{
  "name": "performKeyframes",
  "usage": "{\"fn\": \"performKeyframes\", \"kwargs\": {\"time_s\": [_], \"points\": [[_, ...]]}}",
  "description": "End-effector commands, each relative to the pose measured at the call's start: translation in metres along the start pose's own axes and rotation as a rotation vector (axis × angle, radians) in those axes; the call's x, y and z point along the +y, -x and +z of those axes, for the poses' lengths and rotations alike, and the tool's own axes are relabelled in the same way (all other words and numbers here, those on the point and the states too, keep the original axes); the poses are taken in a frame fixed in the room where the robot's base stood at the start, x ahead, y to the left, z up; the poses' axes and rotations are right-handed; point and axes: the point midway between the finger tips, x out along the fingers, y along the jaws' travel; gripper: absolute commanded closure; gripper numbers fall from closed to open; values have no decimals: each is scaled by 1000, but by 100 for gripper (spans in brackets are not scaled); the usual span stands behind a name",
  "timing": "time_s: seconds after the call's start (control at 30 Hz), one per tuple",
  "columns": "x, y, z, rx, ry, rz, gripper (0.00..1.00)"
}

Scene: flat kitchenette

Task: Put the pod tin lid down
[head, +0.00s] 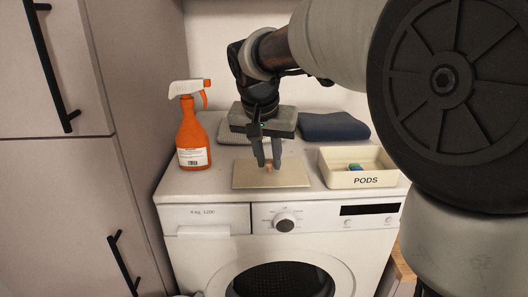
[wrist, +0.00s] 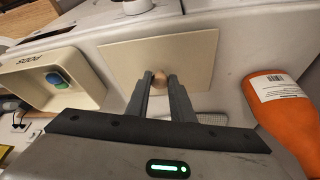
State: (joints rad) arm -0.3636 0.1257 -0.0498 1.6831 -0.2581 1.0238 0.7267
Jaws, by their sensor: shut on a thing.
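The pod tin lid (head: 245,178) is a flat beige rectangle with a small round knob. It is level at the front middle of the washing machine top (head: 180,185), left of the pod tin. I cannot tell whether it touches the surface or hangs just above it. My gripper (head: 268,162) points down and is shut on the lid's knob (wrist: 160,79). The lid (wrist: 205,50) also shows beyond my fingers in the wrist view. The cream pod tin (head: 358,180), marked PODS, stands uncovered with blue and green pods (wrist: 57,80) inside.
An orange spray bottle (head: 191,138) stands at the left of the washing machine top. Folded grey cloths (head: 282,121) and a dark blue folded cloth (head: 333,127) lie behind the lid. A tall cabinet (head: 135,110) is close on the left. Bare surface lies between bottle and lid.

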Motion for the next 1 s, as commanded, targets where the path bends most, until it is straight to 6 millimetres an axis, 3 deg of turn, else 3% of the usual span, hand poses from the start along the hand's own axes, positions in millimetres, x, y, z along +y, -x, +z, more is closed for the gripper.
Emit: {"fn": "performKeyframes", "kwargs": {"time_s": [0.07,0.1,0.2,0.6,1.0], "points": [[0,-4,1,0,0,0,100],[0,-3,1,0,0,0,76],[0,-2,1,0,0,0,60],[0,6,-1,2,0,-2,60],[0,87,-1,3,0,-3,60]]}}
